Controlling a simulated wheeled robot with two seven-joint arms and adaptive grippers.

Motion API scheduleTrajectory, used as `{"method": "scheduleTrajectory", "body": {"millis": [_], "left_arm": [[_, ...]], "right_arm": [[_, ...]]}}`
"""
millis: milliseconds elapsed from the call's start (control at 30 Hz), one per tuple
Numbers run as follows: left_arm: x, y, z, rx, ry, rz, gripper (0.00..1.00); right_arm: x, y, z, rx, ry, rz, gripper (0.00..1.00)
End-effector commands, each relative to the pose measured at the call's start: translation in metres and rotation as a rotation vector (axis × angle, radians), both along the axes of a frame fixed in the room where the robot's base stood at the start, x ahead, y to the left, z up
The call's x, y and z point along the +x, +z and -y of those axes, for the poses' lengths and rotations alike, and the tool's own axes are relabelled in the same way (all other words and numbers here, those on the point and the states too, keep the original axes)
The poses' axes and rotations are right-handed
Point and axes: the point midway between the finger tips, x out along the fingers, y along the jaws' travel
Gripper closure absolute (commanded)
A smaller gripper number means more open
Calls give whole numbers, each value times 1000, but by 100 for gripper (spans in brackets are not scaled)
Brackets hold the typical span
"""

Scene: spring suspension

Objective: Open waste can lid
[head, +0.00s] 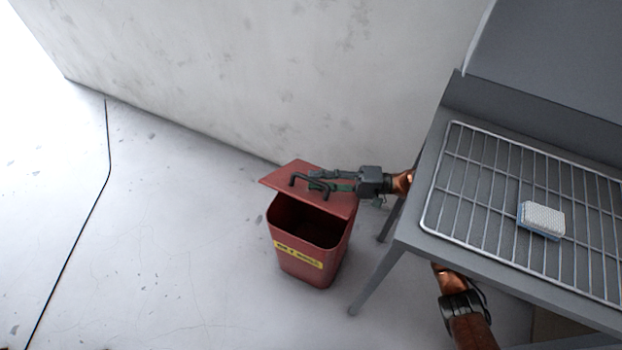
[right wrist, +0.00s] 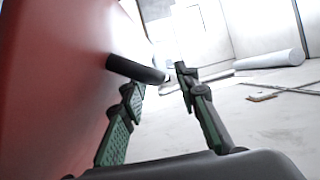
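The red waste can (head: 300,260) stands on the floor left of the table, with a yellow label on its front. Its red lid (head: 335,202) is raised and tilted at the back, and the dark inside shows. A black bar handle (head: 299,179) is on the lid. My right gripper (head: 318,182) is at the handle. In the right wrist view the lid (right wrist: 50,70) fills the left side, and the handle (right wrist: 135,68) reaches between the parted fingers of the gripper (right wrist: 160,78). A gap shows beside the right finger. My left gripper is out of view.
A grey table (head: 420,220) with a wire rack (head: 470,190) and a white-and-blue block (head: 542,220) stands right of the can. A pale wall (head: 270,80) rises behind. The floor left of the can is clear.

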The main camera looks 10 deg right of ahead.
Motion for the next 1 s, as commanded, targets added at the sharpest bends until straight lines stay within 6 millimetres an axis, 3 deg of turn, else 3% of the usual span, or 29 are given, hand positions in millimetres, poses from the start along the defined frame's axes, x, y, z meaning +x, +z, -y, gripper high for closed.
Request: {"method": "scheduleTrajectory", "body": {"millis": [200,400,600,900,1000], "left_arm": [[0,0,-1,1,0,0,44],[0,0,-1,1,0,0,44],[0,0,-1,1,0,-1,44],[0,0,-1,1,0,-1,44],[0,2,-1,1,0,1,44]], "right_arm": [[-10,-2,48,-3,-4,-2,71],[-17,-3,80,-2,-3,-1,71],[-20,-2,93,0,-2,1,71],[-21,-3,94,-1,-2,1,71],[-21,-10,103,-29,-21,11,71]]}}
